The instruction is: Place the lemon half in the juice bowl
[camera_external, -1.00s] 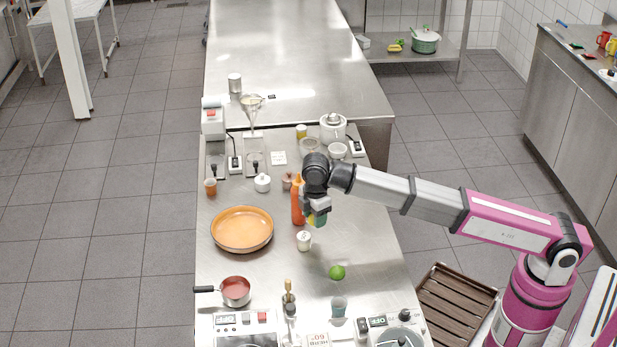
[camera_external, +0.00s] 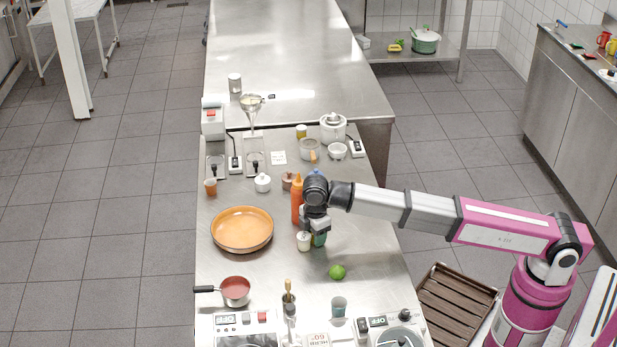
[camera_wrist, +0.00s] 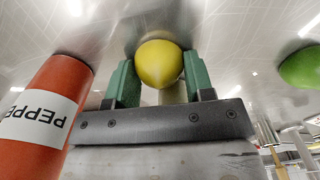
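The yellow lemon half (camera_wrist: 158,64) is between my two green fingers in the wrist view, its pointed end towards the bottom of the picture. My gripper (camera_wrist: 160,82) looks shut on it, with the fingers close against both sides. A clear bowl (camera_external: 309,150) and a small white bowl (camera_external: 337,151) stand farther back; I cannot tell which is the juice bowl.
An orange pepper bottle (camera_external: 297,203) stands close left of my gripper, also large in the wrist view (camera_wrist: 48,100). A green lime (camera_external: 337,272) lies nearer the front. An orange pan (camera_external: 242,229) is at the left. Bare counter lies between pan and saucepan (camera_external: 236,290).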

